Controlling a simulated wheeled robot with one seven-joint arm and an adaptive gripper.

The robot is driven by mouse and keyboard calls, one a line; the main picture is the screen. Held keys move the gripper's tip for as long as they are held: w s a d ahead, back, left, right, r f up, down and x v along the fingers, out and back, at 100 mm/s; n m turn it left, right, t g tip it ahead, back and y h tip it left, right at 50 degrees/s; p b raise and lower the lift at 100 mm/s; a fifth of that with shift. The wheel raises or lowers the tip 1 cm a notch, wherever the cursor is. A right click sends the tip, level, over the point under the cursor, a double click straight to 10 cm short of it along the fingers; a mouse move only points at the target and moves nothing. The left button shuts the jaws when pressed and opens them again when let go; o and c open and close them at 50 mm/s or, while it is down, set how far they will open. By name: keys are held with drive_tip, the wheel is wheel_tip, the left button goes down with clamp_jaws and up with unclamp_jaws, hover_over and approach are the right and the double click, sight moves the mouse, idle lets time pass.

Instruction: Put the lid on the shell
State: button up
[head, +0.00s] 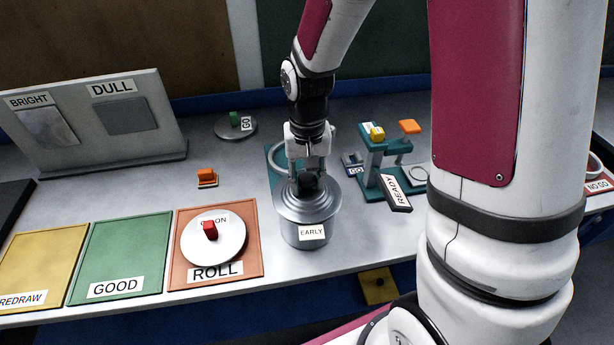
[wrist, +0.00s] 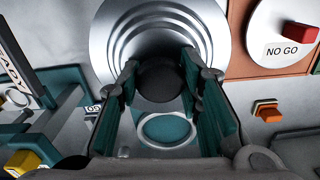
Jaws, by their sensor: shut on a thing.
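The shell (head: 304,236) is a silver metal pot with an EARLY label, standing upright near the front edge of the bench. The lid (head: 290,207) is a silver stepped disc with a black knob (head: 308,183), and it lies level over the shell's mouth. I cannot tell whether it is fully seated or slightly above the rim. My gripper (head: 307,172) points down and is shut on the knob. In the wrist view the lid (wrist: 110,30) shows its rings, and the dark knob (wrist: 160,82) sits between the teal finger pads. The shell is hidden there.
A teal stand (head: 372,160) with a READY tag is close right of the shell. A white disc (head: 220,244) with a red knob lies on the orange ROLL panel (head: 252,268) at left. A small orange block (head: 206,175) and a grey disc (head: 222,130) stand behind.

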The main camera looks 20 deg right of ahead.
sight(307, 179)
drive_tip(key=shift+f, duration=0.2)
drive_tip(key=o, duration=1.3)
wheel_tip(307, 179, up, 12)
drive_tip(key=s+r+n+t+b, duration=0.2)
drive_tip(key=s+r+t, duration=0.3)
drive_tip(key=s+r, duration=0.4)
drive_tip(key=s+n, duration=0.1)
drive_tip(key=s, duration=0.3)
drive_tip(key=shift+s+r+t, duration=0.25)
drive_tip(key=shift+s+t, duration=0.05)
